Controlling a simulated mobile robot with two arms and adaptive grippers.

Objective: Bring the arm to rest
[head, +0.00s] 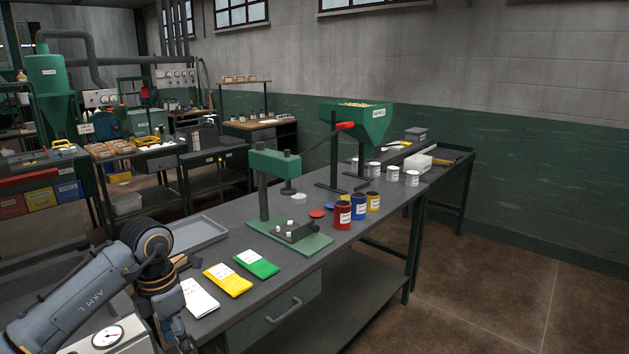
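My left arm comes in from the lower left, bent at a joint with orange rings. Its gripper (183,340) hangs down at the bottom edge of the head view, near the front left edge of the grey workbench (350,218). The gripper is small, dark and partly cut off, so I cannot tell whether it is open or shut. Nothing is visible in it. My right arm and gripper are not in view.
White (199,297), yellow (228,279) and green (257,264) packets lie beside the arm. A grey tray (200,238) lies behind. A green press (275,165), red can (342,215), blue can (358,206) and hopper (357,120) stand farther along. Brown floor at right is clear.

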